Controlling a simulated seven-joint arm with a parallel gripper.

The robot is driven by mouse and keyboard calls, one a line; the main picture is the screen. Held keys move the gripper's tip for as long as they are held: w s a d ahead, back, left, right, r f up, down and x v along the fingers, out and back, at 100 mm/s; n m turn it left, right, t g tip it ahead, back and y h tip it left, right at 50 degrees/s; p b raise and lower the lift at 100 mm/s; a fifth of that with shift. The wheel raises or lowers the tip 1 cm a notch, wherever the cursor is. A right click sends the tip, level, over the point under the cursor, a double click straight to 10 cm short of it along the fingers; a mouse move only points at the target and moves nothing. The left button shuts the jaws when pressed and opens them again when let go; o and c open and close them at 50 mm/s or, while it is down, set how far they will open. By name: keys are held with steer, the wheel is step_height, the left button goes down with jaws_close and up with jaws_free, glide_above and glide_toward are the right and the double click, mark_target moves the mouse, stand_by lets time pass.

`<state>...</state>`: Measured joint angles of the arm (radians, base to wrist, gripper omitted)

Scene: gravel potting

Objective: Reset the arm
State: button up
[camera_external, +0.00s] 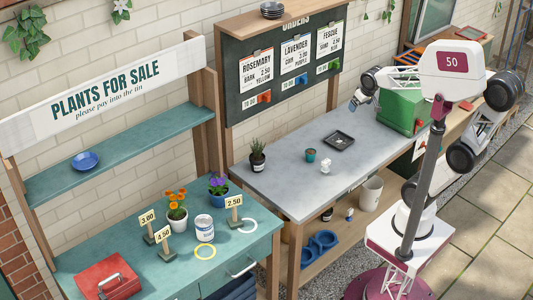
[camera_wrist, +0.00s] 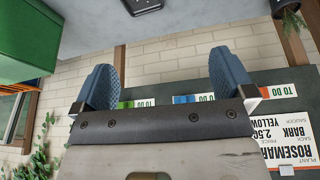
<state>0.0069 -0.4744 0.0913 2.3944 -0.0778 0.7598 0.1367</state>
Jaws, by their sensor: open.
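My gripper (camera_external: 358,99) is raised above the back right of the grey workbench (camera_external: 290,185), beside the green box (camera_external: 400,108). In the wrist view my gripper (camera_wrist: 165,82) shows two blue fingers set wide apart, with nothing between them. The wrist view is upside down and looks toward the brick wall and the order board (camera_external: 285,75). The board's coloured clips and cards appear behind the fingers. The green box also shows in the wrist view (camera_wrist: 28,38) at the upper left.
On the workbench are a black tray (camera_external: 339,140), a teal pot (camera_external: 310,155), a small white item (camera_external: 325,167) and a potted plant (camera_external: 257,158). The teal stall (camera_external: 215,270) at left holds flower pots, price signs, a tin (camera_external: 204,228) and a red box (camera_external: 108,279).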

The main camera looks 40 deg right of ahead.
steer(key=s+f+n+g, duration=0.1)
steer(key=s+f, duration=0.2)
steer(key=s, duration=0.9)
steer(key=shift+a+g, duration=0.3)
steer(key=shift+a, duration=0.1)
